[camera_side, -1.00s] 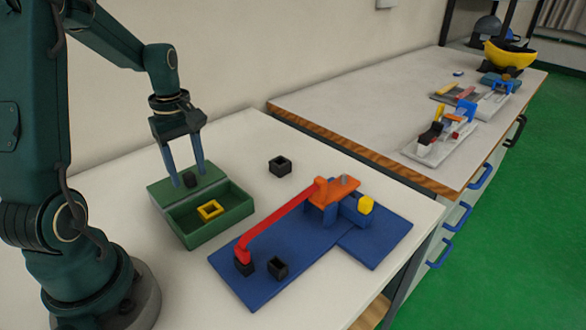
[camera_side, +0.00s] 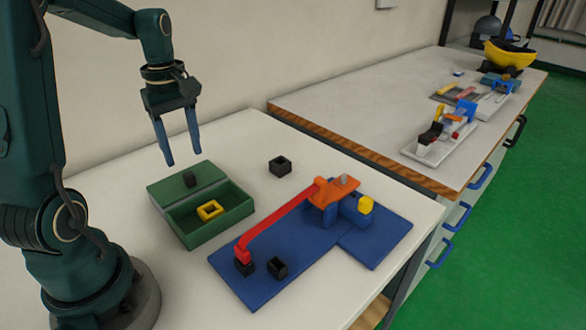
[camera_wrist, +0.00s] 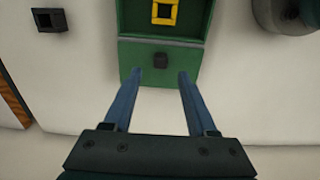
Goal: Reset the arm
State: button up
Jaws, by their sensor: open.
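My gripper (camera_side: 184,158) is open and empty. It hangs above the back edge of the green box (camera_side: 180,231), clear of everything. In the wrist view its blue fingers (camera_wrist: 170,80) are spread apart, with a small black block (camera_wrist: 160,61) seen beyond and between the tips. That black block (camera_side: 190,180) rests on the flat green section at the back of the box. A yellow square ring (camera_side: 210,210) lies inside the box's open compartment and also shows in the wrist view (camera_wrist: 164,12).
A blue base (camera_side: 260,284) carries a red arm (camera_side: 280,222), an orange part (camera_side: 325,192), a yellow knob (camera_side: 366,204) and black square pieces. A black hollow square (camera_side: 279,166) lies alone on the white table. Another bench (camera_side: 370,110) with several devices stands behind at right.

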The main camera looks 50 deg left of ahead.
jog(key=s+d+r+m+t, duration=0.2)
jog(key=s+d+m, duration=0.1)
jog(key=d+m, duration=0.6)
jog(key=s+d+r+m+t, duration=0.2)
jog(key=s+d+m+t, duration=0.1)
jog(key=d+m, duration=0.5)
jog(key=shift+s+d+r+m+t, duration=0.15)
jog(key=shift+d+r+m+t, duration=0.2)
jog(key=shift+m, duration=0.15)
